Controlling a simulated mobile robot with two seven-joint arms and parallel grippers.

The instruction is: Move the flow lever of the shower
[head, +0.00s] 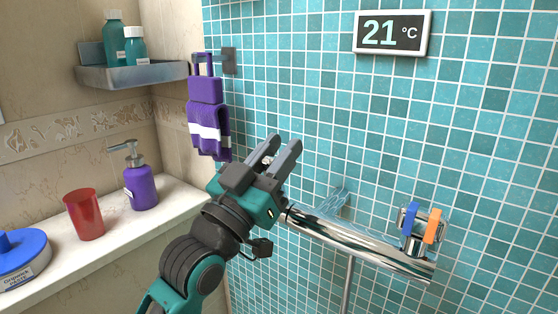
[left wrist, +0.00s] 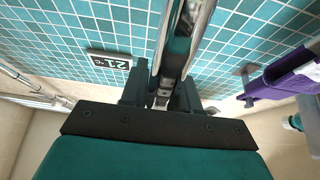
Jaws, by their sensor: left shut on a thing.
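The shower mixer (head: 360,246) is a chrome bar on the tiled wall, running from centre down to the right in the head view. My left gripper (head: 280,146) is at its left end, fingers pointing up and to the right. It is shut on the flow lever, which the gripper mostly hides; only a small bright bit shows between the fingers. In the left wrist view, the chrome of the shower (left wrist: 187,30) runs down between the fingers of my left gripper (left wrist: 162,92). My right gripper is not in view.
Blue (head: 411,217) and orange (head: 433,226) handle parts stand at the mixer's right end. A display (head: 392,34) reading 21 °C hangs above. Purple towels (head: 207,115) hang left of the gripper. A red cup (head: 83,214) and purple dispenser (head: 142,187) stand on the ledge.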

